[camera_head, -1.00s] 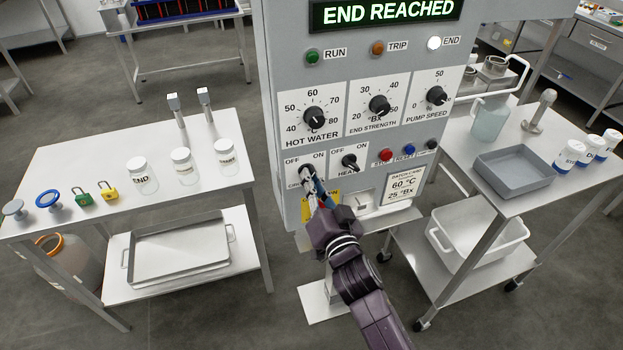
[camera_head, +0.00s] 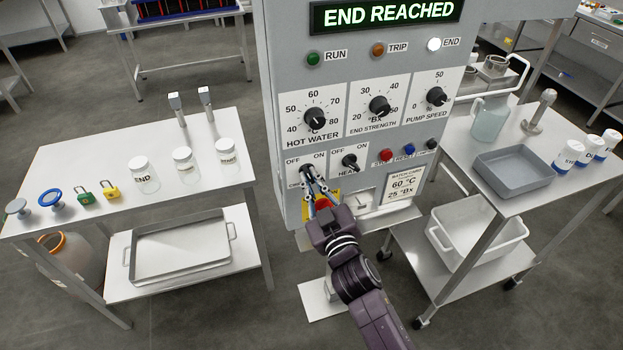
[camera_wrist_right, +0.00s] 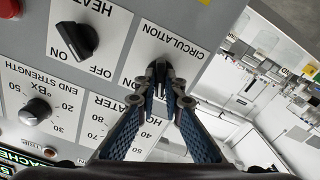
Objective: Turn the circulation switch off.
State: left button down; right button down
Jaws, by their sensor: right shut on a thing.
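The circulation switch (camera_head: 307,173) is a small black knob at the lower left of the grey control panel, under the OFF and ON labels. It also shows in the right wrist view (camera_wrist_right: 158,69), with its CIRCULATION label beside it. My right gripper (camera_head: 312,187) is at the switch, its fingertips closed around the knob. In the right wrist view the two fingertips (camera_wrist_right: 160,91) meet at the knob and hide part of it and its labels. I cannot tell clearly which way the knob points. My left gripper is not in view.
The heat switch (camera_head: 350,162) sits close to the right. Red, blue and black buttons (camera_head: 386,154) lie beyond it. Three dials are above, and the display (camera_head: 388,15) reads END REACHED. A left bench (camera_head: 110,150) and a right cart (camera_head: 497,190) flank the panel.

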jog(key=shift+n, duration=2.3)
jog(key=c, duration=2)
grip_release()
jog(key=shift+c, duration=0.2)
jog(key=shift+s, duration=0.1)
jog(key=v, duration=1.2)
